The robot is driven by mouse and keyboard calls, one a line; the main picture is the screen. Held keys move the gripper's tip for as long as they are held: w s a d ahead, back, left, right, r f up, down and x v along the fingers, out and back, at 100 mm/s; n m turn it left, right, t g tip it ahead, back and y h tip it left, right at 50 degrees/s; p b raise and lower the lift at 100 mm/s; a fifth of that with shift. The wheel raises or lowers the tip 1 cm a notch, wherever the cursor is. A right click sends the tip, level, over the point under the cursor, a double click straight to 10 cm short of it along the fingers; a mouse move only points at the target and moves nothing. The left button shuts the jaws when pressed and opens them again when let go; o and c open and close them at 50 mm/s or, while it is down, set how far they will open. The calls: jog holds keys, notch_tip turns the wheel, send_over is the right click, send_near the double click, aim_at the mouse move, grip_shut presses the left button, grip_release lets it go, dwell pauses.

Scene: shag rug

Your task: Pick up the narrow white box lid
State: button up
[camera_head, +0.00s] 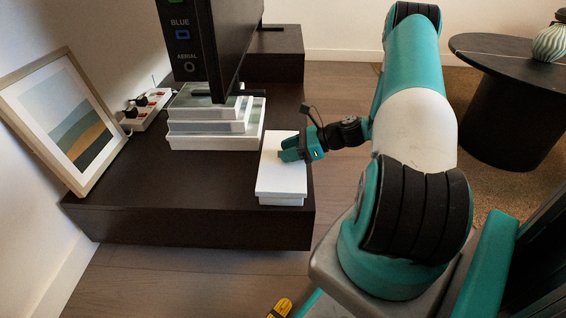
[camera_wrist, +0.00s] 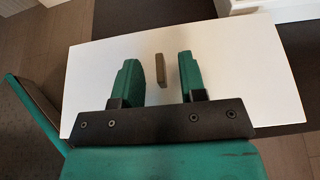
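The narrow white box lid (camera_head: 283,178) lies flat on a white box (camera_head: 282,201) near the right edge of the dark low cabinet. It fills much of the wrist view (camera_wrist: 235,75). A small brown bar-shaped handle (camera_wrist: 160,70) stands on the lid. My teal gripper (camera_head: 293,153) is over the lid, reaching in from the right. In the wrist view its two fingers (camera_wrist: 157,66) are apart, one on each side of the handle, with a gap on both sides. It holds nothing. Whether the fingertips touch the lid is unclear.
Stacked white boxes (camera_head: 212,128) stand left of the lid, below a dark screen (camera_head: 228,45). A framed picture (camera_head: 62,122) leans at the left, beside a power strip (camera_head: 150,110). The cabinet's front top (camera_head: 185,190) is clear. A dark round table (camera_head: 515,90) stands at the right.

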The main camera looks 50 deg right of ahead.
grip_shut()
jog(key=shift+r, duration=0.1)
